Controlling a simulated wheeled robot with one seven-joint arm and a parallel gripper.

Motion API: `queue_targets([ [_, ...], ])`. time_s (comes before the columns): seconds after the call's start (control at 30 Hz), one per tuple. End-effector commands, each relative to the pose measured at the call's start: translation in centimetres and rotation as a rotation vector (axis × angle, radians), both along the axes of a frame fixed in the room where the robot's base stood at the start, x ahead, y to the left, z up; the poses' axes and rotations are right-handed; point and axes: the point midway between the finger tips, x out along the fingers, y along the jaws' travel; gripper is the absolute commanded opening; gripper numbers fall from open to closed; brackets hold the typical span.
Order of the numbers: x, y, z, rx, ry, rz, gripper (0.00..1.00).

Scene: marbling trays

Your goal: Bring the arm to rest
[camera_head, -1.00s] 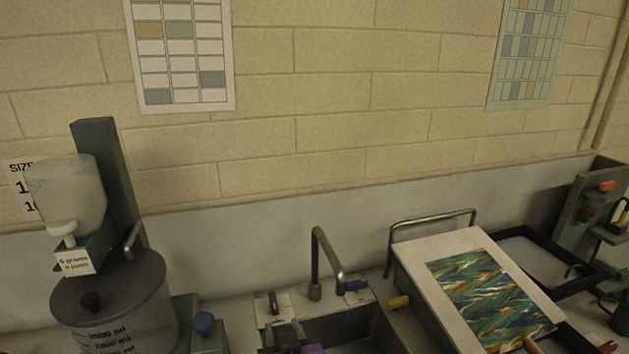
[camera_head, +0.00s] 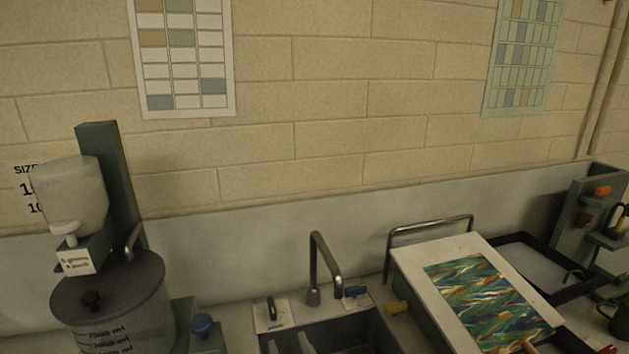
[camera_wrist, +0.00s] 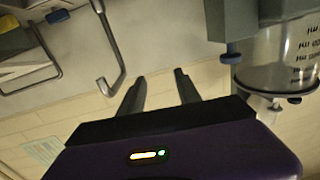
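My gripper (camera_wrist: 158,92) shows in the wrist view with its two dark fingers apart and nothing between them. It is open and points toward the sink area, with the metal faucet (camera_wrist: 112,50) beyond it to the left and the clear measuring tank (camera_wrist: 280,58) to the right. It touches nothing that I can see. In the head view, two grey shapes at the bottom edge over the sink may be its fingers, but I cannot tell.
The head view shows a lidded tank (camera_head: 115,305) at left, a faucet (camera_head: 322,265), a sink (camera_head: 350,335), and a board (camera_head: 410,270) bearing a marbled sheet (camera_head: 485,300). A black-rimmed tray (camera_head: 545,292) and a tool rack (camera_head: 580,220) stand at right.

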Motion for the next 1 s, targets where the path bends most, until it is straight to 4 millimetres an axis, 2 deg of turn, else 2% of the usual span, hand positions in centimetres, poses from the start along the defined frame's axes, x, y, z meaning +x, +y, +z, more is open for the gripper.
queue_targets([
  [0.03, -1.5, -1.1, -1.1, 0.014, -0.004, -0.011, 0.40],
  [0.2, -6.8, -5.4, -3.1, 0.054, -0.037, -0.059, 0.40],
  [0.6, -20.2, -15.5, -6.5, 0.057, -0.048, -0.215, 0.40],
  [0.8, -26.7, -19.6, -7.5, 0.020, -0.010, -0.284, 0.40],
  [1.0, -32.6, -22.6, -8.9, -0.027, 0.082, -0.335, 0.40],
])
